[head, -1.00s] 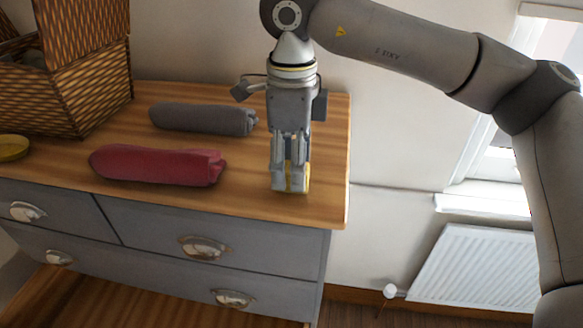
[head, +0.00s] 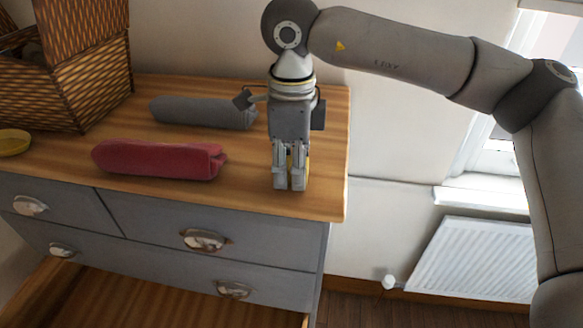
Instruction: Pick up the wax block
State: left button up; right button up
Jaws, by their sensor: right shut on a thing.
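My right gripper (head: 290,182) points down at the right end of the wooden dresser top (head: 240,193). Its fingers are shut on a small yellow block, the wax block (head: 307,172), of which only a thin strip shows at the right side of the fingers. The rest of the block is hidden behind the fingers. I cannot tell whether the block touches the dresser top. My left gripper is not in view.
A red rolled bundle (head: 158,159) and a grey rolled bundle (head: 203,112) lie left of the gripper. A wicker basket (head: 98,84) and a yellow dish (head: 14,143) are at the far left. A lower drawer (head: 130,300) stands open. A radiator (head: 475,258) is at the right.

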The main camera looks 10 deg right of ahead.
jog(key=shift+r, duration=0.5)
jog(key=s+a+r+b, duration=0.1)
jog(key=s+r+b, duration=0.5)
jog(key=s+r, duration=0.6)
jog(key=shift+s+a, duration=0.15)
jog(key=shift+s, duration=0.85)
jog(key=o, duration=0.4)
jog(key=shift+c, duration=1.3)
